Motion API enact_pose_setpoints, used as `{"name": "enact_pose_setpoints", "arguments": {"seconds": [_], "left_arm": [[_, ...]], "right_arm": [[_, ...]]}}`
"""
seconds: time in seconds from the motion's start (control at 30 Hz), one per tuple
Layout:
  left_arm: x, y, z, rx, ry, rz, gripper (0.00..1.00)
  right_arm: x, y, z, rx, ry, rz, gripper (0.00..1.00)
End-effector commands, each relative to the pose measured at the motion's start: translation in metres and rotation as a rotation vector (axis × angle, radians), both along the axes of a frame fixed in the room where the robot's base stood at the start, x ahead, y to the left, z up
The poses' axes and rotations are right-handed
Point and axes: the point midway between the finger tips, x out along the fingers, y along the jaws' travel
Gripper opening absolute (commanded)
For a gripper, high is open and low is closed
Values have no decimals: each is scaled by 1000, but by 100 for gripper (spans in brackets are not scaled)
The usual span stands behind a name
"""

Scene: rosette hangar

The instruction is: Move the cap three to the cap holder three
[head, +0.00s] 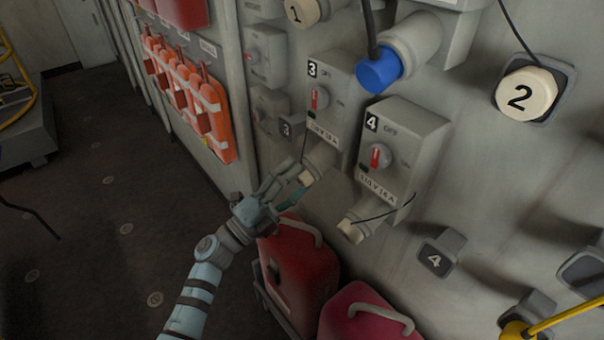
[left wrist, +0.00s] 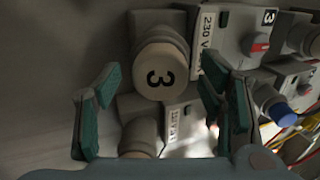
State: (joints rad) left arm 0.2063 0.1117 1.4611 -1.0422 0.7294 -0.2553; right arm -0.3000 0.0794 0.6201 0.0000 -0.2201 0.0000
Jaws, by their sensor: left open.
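Cap three (head: 306,177) is a cream cap on the downward socket of the grey box marked 3 (head: 325,97). In the left wrist view cap three (left wrist: 160,72) faces me with a black 3 on it. My left gripper (head: 288,186) is open, close in front of the cap. In the left wrist view its teal fingers stand either side of the cap, with no clear contact. My right gripper is out of view.
Box 4 (head: 402,150) with its cream cap (head: 350,231) is close on the right. A thin cord hangs by cap three. Red canisters (head: 300,262) stand below my gripper. Orange packs (head: 188,95) hang on the left wall. The floor at left is open.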

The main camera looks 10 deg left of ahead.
Motion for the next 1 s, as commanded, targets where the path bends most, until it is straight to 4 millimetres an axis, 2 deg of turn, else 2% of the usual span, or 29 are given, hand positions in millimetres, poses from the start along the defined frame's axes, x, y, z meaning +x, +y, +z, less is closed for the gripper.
{"name": "enact_pose_setpoints", "arguments": {"seconds": [0.73,1.0], "left_arm": [[0,0,0,0,0,0,63],[0,0,0,0,0,0,20]], "right_arm": [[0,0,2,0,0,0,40],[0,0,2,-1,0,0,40]]}}
